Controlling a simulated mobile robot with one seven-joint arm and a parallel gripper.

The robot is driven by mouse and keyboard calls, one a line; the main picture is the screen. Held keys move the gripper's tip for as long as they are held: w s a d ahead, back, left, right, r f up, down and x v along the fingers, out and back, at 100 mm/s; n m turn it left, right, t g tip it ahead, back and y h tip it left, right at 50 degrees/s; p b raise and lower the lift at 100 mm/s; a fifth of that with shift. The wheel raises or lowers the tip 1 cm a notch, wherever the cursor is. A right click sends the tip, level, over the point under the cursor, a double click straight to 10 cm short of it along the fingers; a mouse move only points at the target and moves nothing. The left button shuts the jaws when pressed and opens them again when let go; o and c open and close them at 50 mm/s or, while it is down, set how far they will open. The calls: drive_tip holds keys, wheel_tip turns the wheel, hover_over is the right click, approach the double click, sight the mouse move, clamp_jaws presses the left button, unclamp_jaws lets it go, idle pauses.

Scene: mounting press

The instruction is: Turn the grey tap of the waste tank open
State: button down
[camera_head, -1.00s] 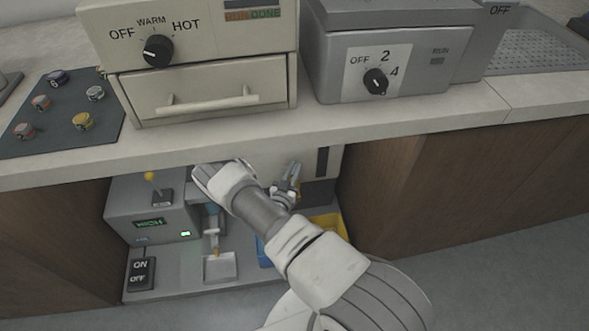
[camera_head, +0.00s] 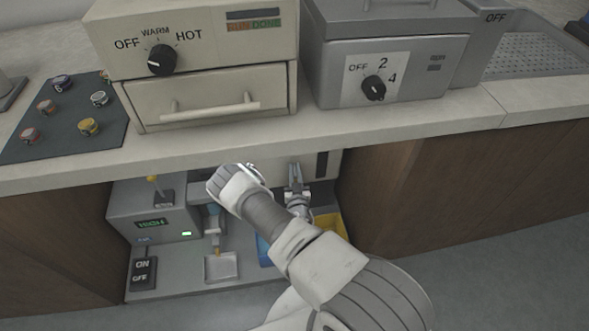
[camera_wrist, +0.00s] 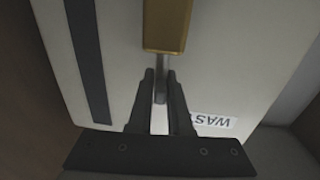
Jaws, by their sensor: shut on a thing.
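The pale waste tank (camera_head: 274,172) sits under the counter in the head view and fills much of the wrist view (camera_wrist: 235,55). A label (camera_wrist: 212,122) on it reads "WAS", upside down and partly hidden by a finger. The tap has a brass body (camera_wrist: 167,25) and a narrow grey handle (camera_wrist: 160,90) in the wrist view. My gripper (camera_wrist: 159,76) is shut on the handle, one finger on each side. In the head view my gripper (camera_head: 294,171) is at the tank's front, and the tap cannot be made out there.
The counter edge (camera_head: 300,135) overhangs my arm. Left of the tank is a grey unit (camera_head: 125,210) with a yellow-tipped lever and a green display. A yellow bin (camera_head: 331,224) and a blue bin (camera_head: 263,250) stand below. A wooden cabinet (camera_head: 450,185) is at the right.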

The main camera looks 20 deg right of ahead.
drive_tip(key=shift+n+y, duration=0.5)
drive_tip(key=shift+y, duration=0.2)
drive_tip(key=c, duration=0.9)
unclamp_jaws()
drive_tip(key=shift+s, duration=0.2)
